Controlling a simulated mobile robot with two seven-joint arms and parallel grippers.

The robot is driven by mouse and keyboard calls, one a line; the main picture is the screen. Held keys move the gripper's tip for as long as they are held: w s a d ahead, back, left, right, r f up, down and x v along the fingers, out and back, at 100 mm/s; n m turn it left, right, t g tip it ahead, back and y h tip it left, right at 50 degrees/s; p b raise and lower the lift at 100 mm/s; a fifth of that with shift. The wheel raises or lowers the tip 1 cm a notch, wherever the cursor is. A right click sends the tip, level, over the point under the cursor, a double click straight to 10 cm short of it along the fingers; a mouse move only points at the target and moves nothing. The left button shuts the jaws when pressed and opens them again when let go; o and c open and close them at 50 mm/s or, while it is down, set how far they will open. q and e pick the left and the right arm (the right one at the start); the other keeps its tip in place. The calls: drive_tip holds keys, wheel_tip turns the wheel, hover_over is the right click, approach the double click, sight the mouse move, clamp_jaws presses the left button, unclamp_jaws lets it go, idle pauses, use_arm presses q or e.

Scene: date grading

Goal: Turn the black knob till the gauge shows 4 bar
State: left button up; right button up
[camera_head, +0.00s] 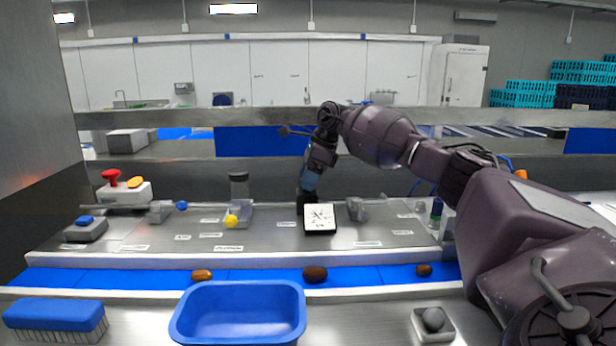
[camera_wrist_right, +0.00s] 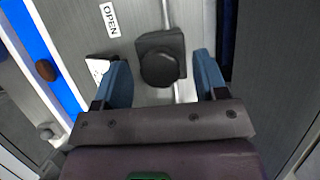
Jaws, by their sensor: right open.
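The gauge (camera_head: 320,217) has a square white face with a dark edge and stands on the grey panel in the head view. Its needle and numbers are too small to read. Part of its white face (camera_wrist_right: 99,66) shows beside the left finger in the wrist view. The black knob (camera_wrist_right: 159,69) is round, on a dark square body on a pipe. My right gripper (camera_wrist_right: 161,63) is open, with one blue finger on each side of the knob and gaps between. In the head view my right gripper (camera_head: 308,183) points down behind the gauge. My left gripper is not in view.
An OPEN label (camera_wrist_right: 110,19) lies near the pipe. A clear cylinder with a dark cap (camera_head: 239,200) stands left of the gauge. A blue belt (camera_head: 360,276) carrying several dates runs in front, with a blue tray (camera_head: 238,286) nearer. A red knob (camera_head: 111,175) is far left.

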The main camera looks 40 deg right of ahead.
drive_tip(key=shift+f, duration=0.1)
drive_tip(key=shift+c, duration=0.3)
drive_tip(key=c, duration=0.9)
drive_tip(key=shift+o, duration=0.2)
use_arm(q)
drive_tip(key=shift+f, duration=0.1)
use_arm(e)
drive_tip(key=shift+m, duration=0.4)
drive_tip(key=shift+m+t+h+b, duration=0.4)
drive_tip(key=shift+m+b, duration=0.05)
drive_tip(key=shift+m, duration=0.45)
drive_tip(key=m+h, duration=0.1)
drive_tip(key=m, duration=0.2)
drive_tip(key=shift+s+a+m+t+b, duration=0.1)
drive_tip(key=shift+m+t+b, duration=0.2)
drive_tip(key=shift+b, duration=0.05)
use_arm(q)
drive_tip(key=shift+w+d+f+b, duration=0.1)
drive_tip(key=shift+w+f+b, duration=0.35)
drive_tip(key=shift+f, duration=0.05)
use_arm(e)
drive_tip(key=m+h, duration=0.2)
drive_tip(key=m, duration=0.2)
drive_tip(key=shift+m, duration=0.4)
